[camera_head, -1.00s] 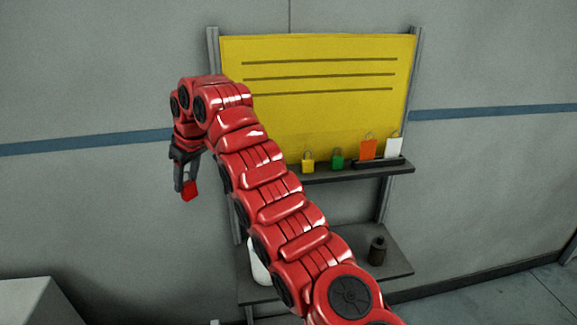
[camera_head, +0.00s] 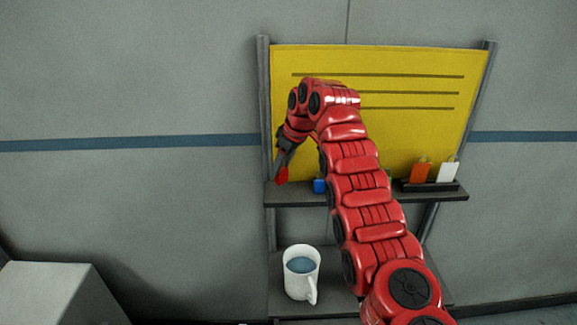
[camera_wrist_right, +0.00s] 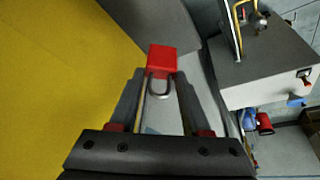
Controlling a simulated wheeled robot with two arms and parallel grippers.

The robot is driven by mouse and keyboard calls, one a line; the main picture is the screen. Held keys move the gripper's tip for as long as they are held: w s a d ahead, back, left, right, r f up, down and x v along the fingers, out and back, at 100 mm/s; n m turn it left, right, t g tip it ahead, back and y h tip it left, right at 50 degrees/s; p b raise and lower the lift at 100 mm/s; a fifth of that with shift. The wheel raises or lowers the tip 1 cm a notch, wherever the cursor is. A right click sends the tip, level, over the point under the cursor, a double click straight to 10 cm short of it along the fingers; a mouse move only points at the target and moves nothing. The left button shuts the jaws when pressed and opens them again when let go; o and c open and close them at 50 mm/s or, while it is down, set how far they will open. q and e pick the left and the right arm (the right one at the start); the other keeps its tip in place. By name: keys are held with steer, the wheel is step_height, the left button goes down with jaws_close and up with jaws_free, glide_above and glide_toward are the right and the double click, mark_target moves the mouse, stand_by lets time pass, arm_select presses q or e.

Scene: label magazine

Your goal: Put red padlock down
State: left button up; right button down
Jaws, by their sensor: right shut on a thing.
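The red padlock (camera_head: 282,176) hangs from my right gripper (camera_head: 282,160), near the left end of the upper shelf (camera_head: 290,198). In the right wrist view its red body (camera_wrist_right: 163,58) sits at the fingertips, with the grey shackle between the two fingers of my right gripper (camera_wrist_right: 160,82). The gripper is shut on it. The head view does not show clearly whether the padlock touches the shelf. My left gripper is not in view.
A blue padlock (camera_head: 319,186) stands on the upper shelf just right of the red one. My arm hides the shelf's middle. Orange (camera_head: 420,173) and white (camera_head: 447,173) tags stand in a holder at right. A white mug (camera_head: 301,284) stands on the lower shelf.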

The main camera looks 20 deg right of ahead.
mark_target(288, 172)
steer(key=shift+w+d+p, duration=0.1)
steer(key=shift+d+p, duration=0.2)
steer(key=shift+d, duration=0.45)
step_height(288, 172, down, 3)
steer(key=shift+r+p, duration=0.15)
steer(key=shift+p, duration=0.7)
steer(key=shift+f, duration=0.55)
steer(key=c, duration=0.6)
jaws_free()
steer(key=shift+c, duration=0.2)
steer(key=b+v, duration=0.4)
steer(key=v, duration=0.8)
